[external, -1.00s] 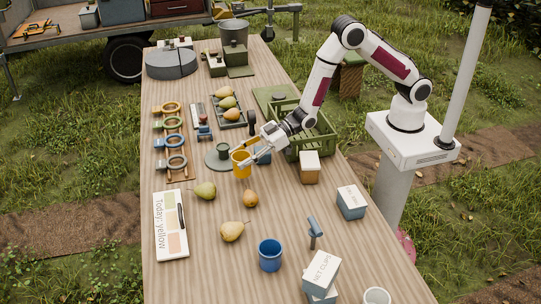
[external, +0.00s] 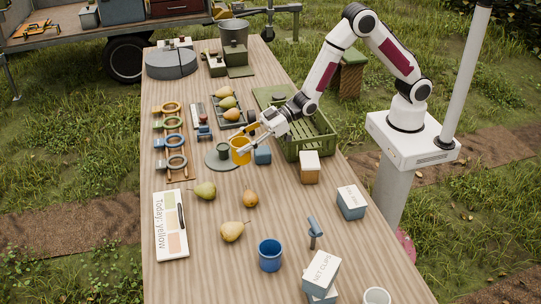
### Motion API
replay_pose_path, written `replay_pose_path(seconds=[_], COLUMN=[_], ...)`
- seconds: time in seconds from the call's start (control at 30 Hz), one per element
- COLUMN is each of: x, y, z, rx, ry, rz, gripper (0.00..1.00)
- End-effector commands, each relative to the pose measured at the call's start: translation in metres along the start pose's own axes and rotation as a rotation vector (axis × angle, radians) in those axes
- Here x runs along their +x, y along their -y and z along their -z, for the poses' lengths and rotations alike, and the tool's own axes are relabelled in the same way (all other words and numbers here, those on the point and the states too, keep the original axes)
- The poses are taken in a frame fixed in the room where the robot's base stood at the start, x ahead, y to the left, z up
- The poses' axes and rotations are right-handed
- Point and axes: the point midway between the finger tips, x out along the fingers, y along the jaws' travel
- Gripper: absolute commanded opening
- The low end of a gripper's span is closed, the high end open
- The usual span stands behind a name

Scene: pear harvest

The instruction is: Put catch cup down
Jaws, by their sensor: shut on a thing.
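A blue cup (external: 270,253) stands far off near the front of the table.
A green crate (external: 318,148) stands right of my gripper, with a blue box (external: 262,154) close by. Several pears lie nearer the front, including a green one (external: 205,190). A sign board (external: 171,226) lies at left. Ring tools (external: 172,141) lie left of the disc.

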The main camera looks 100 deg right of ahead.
Motion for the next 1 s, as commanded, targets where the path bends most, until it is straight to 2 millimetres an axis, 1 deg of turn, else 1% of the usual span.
replay_pose_path(seconds=[0.27, 0.37, 0.47, 0.57, 0.73, 0.83, 1.0], x=[0.000, 0.000, -0.002, -0.006, -0.022, -0.033, -0.048], y=[0.000, -0.004, -0.012, -0.026, -0.057, -0.066, -0.072], z=[0.000, 0.000, 0.004, 0.013, 0.031, 0.038, 0.050], rx=[0.000, 0.002, 0.005, 0.011, 0.021, 0.015, 0.002], ry=[0.000, -0.001, -0.002, -0.003, -0.004, -0.002, -0.002], rz=[-0.001, -0.005, -0.016, -0.035, -0.063, -0.049, -0.012], gripper=[0.28, 0.28, 0.28, 0.28, 0.28, 0.28, 0.28])
